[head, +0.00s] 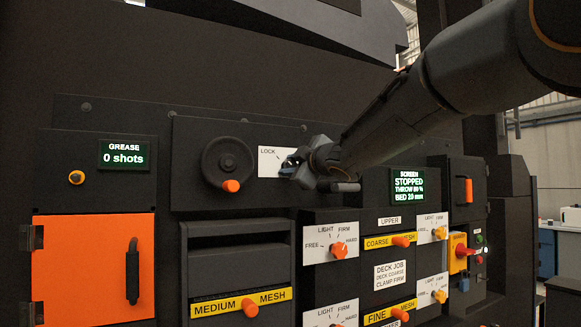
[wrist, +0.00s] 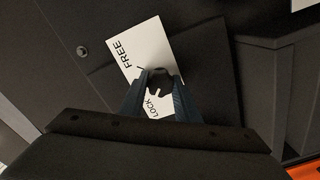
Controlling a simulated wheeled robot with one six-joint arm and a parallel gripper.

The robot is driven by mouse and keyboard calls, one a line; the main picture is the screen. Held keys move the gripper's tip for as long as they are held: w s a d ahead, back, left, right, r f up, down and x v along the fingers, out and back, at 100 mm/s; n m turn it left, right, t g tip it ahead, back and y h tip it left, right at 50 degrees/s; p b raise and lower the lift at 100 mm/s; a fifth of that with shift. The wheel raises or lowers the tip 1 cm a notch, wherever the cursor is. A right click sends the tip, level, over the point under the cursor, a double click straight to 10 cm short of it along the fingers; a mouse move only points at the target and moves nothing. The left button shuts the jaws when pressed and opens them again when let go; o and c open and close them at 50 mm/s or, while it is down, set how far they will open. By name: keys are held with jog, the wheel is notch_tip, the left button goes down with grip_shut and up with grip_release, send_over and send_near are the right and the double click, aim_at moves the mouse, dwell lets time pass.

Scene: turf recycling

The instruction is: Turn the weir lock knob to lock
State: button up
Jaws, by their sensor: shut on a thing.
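The weir lock knob is a small dark knob (wrist: 160,84) on a white plate (wrist: 140,50) with the words FREE and LOCK. The plate also shows in the head view (head: 268,163), where LOCK is readable at its upper left. My gripper (wrist: 159,88) is shut on the knob, with one blue-grey finger on each side. In the head view my gripper (head: 289,167) covers the knob and the right part of the plate. A short white mark shows by the knob on the LOCK side, but I cannot tell whether it is the knob's pointer.
A black handwheel with an orange handle (head: 231,186) stands just left of the plate. Mesh drawers and orange clamp knobs (head: 339,250) lie below. A screen panel (head: 408,186) reads STOPPED. An orange door (head: 92,268) is at lower left.

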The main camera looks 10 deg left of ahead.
jog(key=o, duration=1)
jog(key=shift+o, duration=0.2)
jog(key=b+v, duration=0.1)
jog(key=v, duration=0.7)
